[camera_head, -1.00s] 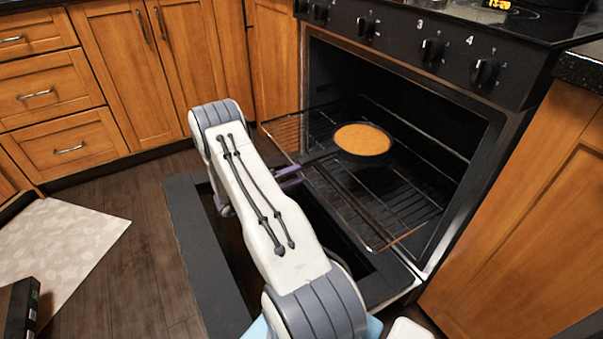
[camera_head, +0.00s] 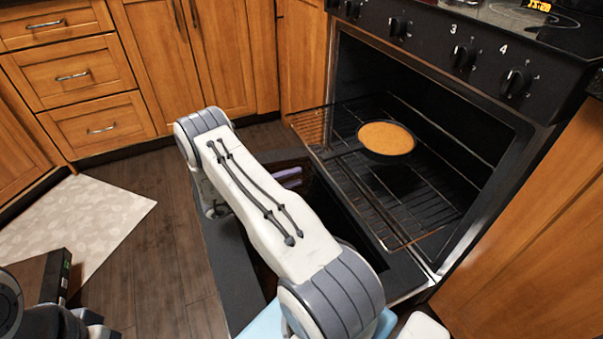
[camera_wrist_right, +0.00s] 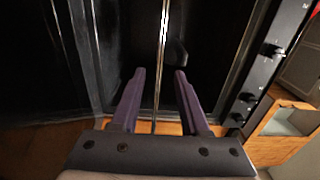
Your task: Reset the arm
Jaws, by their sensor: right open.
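My right gripper (camera_head: 290,176) is mostly hidden behind my own right arm in the head view. Only a bit of a purple finger shows, over the open oven door (camera_head: 240,290). In the right wrist view its two purple fingers (camera_wrist_right: 157,88) stand apart with nothing between them. A dark round pan with an orange-brown filling (camera_head: 386,138) sits on the pulled-out oven rack (camera_head: 420,215). The gripper is to the left of the pan and apart from it.
The oven (camera_head: 500,165) is open, its door lowered in front. Wooden drawers (camera_head: 85,75) and cupboards stand behind and left. A pale mat (camera_head: 75,220) lies on the dark floor. Floor left of the door is clear.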

